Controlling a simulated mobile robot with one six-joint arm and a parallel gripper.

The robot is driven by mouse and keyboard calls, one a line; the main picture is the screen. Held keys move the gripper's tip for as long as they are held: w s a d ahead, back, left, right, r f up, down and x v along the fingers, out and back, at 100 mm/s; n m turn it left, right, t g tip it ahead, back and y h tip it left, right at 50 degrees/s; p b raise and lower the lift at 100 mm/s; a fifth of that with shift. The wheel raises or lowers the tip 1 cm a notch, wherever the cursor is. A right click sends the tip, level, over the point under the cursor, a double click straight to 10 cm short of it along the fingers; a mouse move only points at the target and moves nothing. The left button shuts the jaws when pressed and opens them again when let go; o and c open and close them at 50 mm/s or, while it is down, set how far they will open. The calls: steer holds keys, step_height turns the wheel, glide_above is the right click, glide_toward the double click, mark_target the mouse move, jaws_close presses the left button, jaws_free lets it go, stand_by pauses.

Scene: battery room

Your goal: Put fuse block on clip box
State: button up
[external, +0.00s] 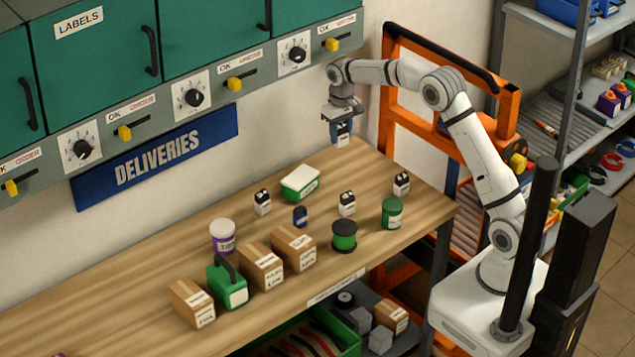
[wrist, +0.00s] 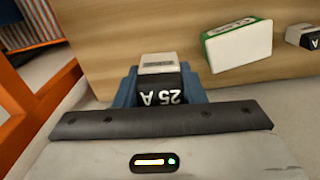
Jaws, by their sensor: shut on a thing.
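My gripper (external: 342,122) is shut on a black-and-white fuse block (external: 343,140) and holds it in the air above the far end of the wooden table. In the wrist view the fuse block (wrist: 158,66) sits between blue fingers and shows "25 A" upside down. A green box with a white lid (external: 300,181), which looks like the clip box, lies on the table below and left of my gripper. It also shows in the wrist view (wrist: 240,46), right of the held block and apart from it. Its label is not readable.
Similar black-and-white blocks (external: 347,204) stand around the box, with a small blue item (external: 300,217) near it. A green spool (external: 344,236), a green can (external: 392,213) and cardboard boxes (external: 293,248) stand nearer the front. Green cabinets (external: 95,65) overhang the back. An orange frame (external: 388,95) stands right.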

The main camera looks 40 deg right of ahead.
steer(key=a+r+p, duration=0.3)
steer(key=a, duration=1)
glide_above(307, 181)
steer(key=shift+n, duration=0.4)
step_height(307, 181, down, 5)
steer(key=shift+w+f+p, duration=0.1)
steer(key=shift+p, duration=0.3)
steer(key=shift+f+p, duration=0.45)
steer(key=shift+f, duration=1.65)
steer(key=shift+f, duration=0.25)
steer(key=o, duration=1)
steer(key=shift+r, duration=0.1)
steer(key=shift+r+b, duration=0.9)
steer(key=shift+r, duration=3)
